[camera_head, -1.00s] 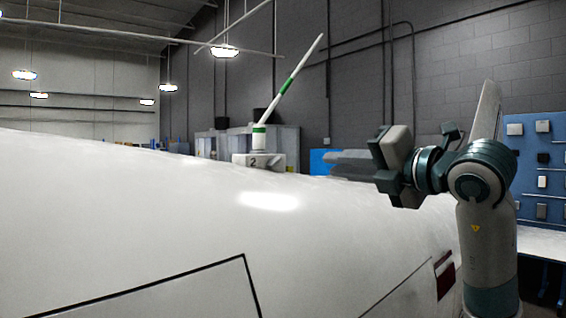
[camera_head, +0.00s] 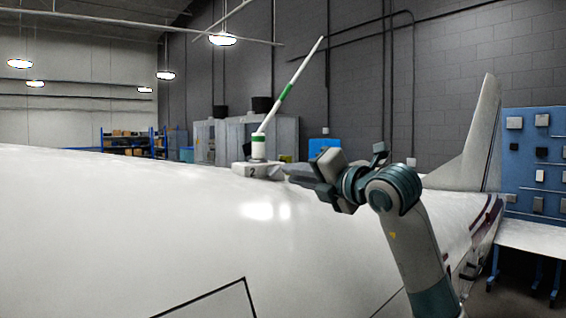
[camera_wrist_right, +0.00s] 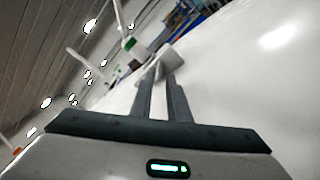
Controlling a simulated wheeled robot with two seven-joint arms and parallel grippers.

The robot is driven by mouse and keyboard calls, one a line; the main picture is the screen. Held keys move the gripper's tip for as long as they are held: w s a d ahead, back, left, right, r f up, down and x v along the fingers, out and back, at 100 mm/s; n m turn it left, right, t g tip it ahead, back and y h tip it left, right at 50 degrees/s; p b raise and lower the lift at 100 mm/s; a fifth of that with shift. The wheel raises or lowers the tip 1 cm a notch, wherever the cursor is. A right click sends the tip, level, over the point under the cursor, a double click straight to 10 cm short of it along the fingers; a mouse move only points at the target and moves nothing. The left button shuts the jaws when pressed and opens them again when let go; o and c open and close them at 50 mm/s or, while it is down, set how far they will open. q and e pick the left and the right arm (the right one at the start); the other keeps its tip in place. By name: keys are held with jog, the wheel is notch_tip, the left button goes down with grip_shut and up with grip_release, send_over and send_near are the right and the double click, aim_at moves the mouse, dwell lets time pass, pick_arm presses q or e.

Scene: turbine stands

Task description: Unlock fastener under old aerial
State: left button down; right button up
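The old aerial (camera_head: 288,88) is a slanted white rod with green bands. It stands on a white base marked 2 (camera_head: 244,170) on top of the white fuselage (camera_head: 130,220). My right gripper (camera_head: 289,172) reaches in from the right, with its fingertips close to the right side of the base. In the right wrist view, the two grey fingers of the right gripper (camera_wrist_right: 162,80) are apart, their tips at or just short of the base (camera_wrist_right: 172,66). The aerial (camera_wrist_right: 130,44) rises beyond them. I cannot make out the fastener or any contact. My left gripper is out of view.
The curved fuselage fills the foreground, with its tail fin (camera_head: 481,135) behind my right arm. A blue tool board (camera_head: 525,190) stands at the right. Grey cabinets (camera_head: 230,138) and a shelf with boxes (camera_head: 130,145) are at the back, beyond the fuselage.

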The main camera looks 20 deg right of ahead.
aim_at(277, 172)
jog(key=p+x, duration=0.2)
jog(key=x, duration=0.3)
grip_shut()
